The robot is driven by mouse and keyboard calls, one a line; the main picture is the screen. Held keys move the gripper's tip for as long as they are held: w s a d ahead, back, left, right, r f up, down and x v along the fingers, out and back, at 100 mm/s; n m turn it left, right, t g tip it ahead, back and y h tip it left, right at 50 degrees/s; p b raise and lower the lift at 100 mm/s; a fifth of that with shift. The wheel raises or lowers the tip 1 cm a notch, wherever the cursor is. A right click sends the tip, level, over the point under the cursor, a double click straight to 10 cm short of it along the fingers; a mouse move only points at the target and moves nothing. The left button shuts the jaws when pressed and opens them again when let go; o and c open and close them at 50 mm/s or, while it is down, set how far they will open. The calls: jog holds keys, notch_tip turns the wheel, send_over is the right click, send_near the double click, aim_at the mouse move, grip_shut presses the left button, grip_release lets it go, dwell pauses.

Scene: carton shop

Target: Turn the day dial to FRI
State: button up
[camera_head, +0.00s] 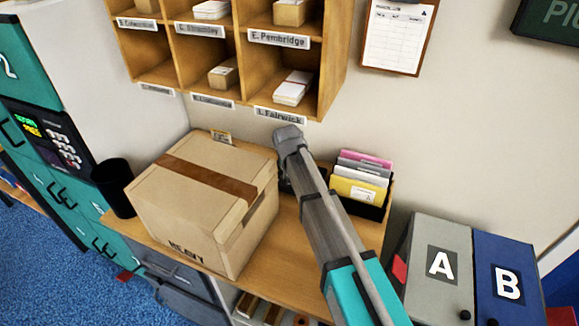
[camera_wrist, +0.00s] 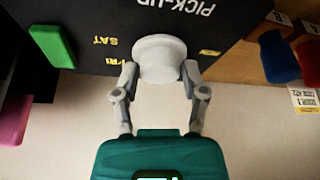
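The day dial is a round white knob (camera_wrist: 160,57) on a dark panel (camera_wrist: 90,25) marked PICK-UP in the wrist view. Yellow SAT (camera_wrist: 105,41) and FRI (camera_wrist: 124,60) labels show to its left, upside down, and another yellow label at its right is too oblique to read. My gripper (camera_wrist: 160,73) has one finger on each side of the knob, seemingly touching it. The knob's pointer is not visible, so its setting cannot be told.
A HEAVY carton (camera_head: 205,200) stands on the wooden counter (camera_head: 262,270), left of my arm. A folder holder (camera_head: 372,208) is just right of it. Pigeonholes (camera_head: 335,60) hang above. Grey A (camera_head: 428,290) and blue B (camera_head: 505,300) units are at right.

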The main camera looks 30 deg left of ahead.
jog(key=shift+o, duration=1.4)
jog(key=shift+n, duration=0.6)
